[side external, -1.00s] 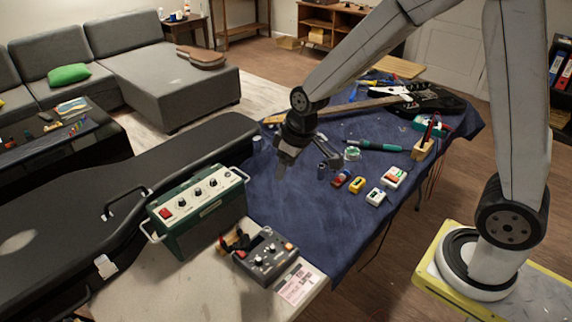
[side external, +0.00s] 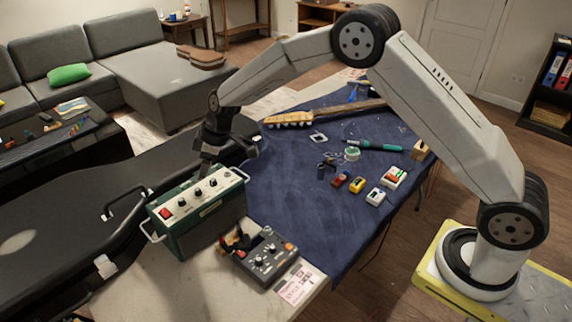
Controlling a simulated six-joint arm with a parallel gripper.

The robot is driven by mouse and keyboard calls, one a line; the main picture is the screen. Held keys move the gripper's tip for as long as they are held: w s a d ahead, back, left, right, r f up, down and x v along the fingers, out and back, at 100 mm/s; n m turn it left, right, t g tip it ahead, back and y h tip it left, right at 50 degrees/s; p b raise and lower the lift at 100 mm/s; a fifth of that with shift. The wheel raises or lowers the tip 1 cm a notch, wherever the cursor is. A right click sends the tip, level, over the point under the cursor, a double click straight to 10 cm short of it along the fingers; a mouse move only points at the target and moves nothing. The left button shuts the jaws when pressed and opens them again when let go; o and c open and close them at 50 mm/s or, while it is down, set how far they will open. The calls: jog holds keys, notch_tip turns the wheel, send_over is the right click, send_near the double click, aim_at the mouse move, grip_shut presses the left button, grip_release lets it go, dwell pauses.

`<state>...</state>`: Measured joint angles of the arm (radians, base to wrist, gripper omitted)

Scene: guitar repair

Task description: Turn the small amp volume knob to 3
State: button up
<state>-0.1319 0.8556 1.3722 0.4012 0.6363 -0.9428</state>
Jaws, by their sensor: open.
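The small amp (side external: 205,218) is a dark green box with a pale top panel and white side handles, at the front left of the bench. Its panel carries a red switch (side external: 166,213) and a row of small black knobs (side external: 197,194); their markings are too small to read, so I cannot tell which is volume or where it points. My gripper (side external: 228,162) is open and empty, above the back edge of the amp near the right end of the knob row. I cannot tell whether a finger touches the amp.
A grey pedal box (side external: 265,257) with knobs stands right of the amp. A black guitar case (side external: 60,225) lies behind and left. The blue cloth (side external: 290,215) holds a guitar neck (side external: 310,117), a green-handled tool (side external: 374,145) and several small boxes. Cloth right of the amp is clear.

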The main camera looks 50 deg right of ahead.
aim_at(197, 189)
jog(key=shift+f, duration=0.1)
jog(key=shift+x, duration=3.85)
grip_shut()
